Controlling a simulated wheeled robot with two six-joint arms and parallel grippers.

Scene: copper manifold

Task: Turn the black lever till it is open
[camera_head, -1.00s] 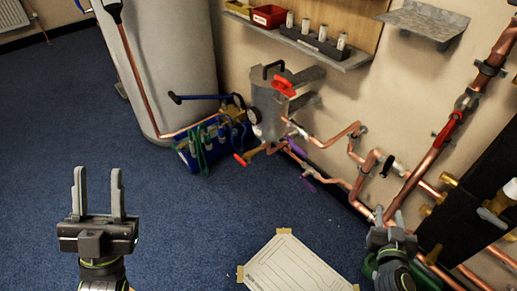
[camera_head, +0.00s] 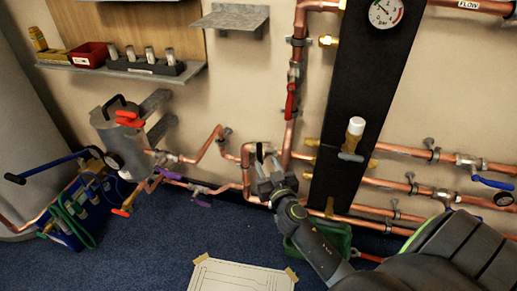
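My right gripper (camera_head: 267,163) reaches in from the lower right. Its fingertips are at the copper pipe (camera_head: 246,172) left of the black panel, near a bend and valve. My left gripper is out of view.
A red lever (camera_head: 291,101) is on the vertical pipe above my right gripper. A purple lever (camera_head: 201,203) sits low to its left. The black panel (camera_head: 350,120) stands close on the right, with a green case (camera_head: 322,240) below. Blue floor is open at front left.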

